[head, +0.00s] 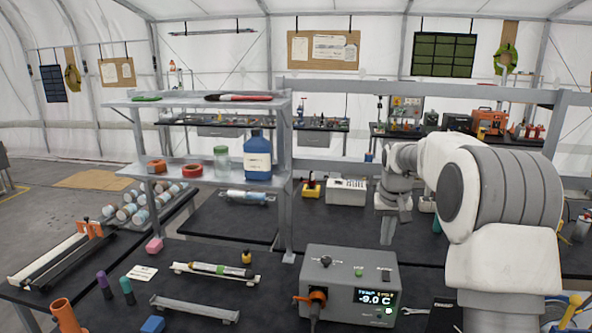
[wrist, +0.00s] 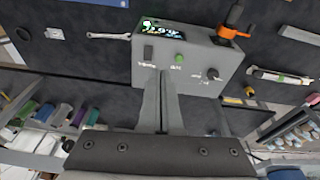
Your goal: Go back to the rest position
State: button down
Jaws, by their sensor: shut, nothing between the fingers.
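My gripper (head: 387,240) hangs at the end of my raised arm, right of centre in the head view, with its fingers pointing down. In the wrist view my gripper (wrist: 162,76) shows its two fingers together, with nothing held. The grey control box (head: 350,285) with a lit "-9.0 C" display stands on the black bench in front of my arm. The box (wrist: 190,58) also shows upside down beyond my fingertips in the wrist view. My fingers appear apart from it.
A metal shelf (head: 205,103) rises left of my gripper. It holds a blue bottle (head: 257,155) and a glass jar (head: 221,158). A wrench (head: 418,314) lies right of the box. A white device (head: 346,191) stands behind. Bare black bench top lies between.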

jog(key=s+a+r+t+b, duration=0.1)
jog(key=s+a+r, duration=0.2)
jog(key=s+r, duration=0.35)
jog(key=s+a+r+t+b, duration=0.1)
jog(key=s+a+r, duration=0.2)
jog(key=s, duration=0.7)
jog(key=s+a+f, duration=0.1)
jog(key=s+f, duration=0.2)
jog(key=s, duration=0.7)
jog(key=s+a+f+n+t+b, duration=0.1)
jog(key=s+a+f, duration=0.1)
jog(key=s, duration=0.8)
jog(key=shift+s+a+f+n+y, duration=0.15)
jog(key=shift+a+f+n+y, duration=0.15)
jog(key=shift+f, duration=0.1)
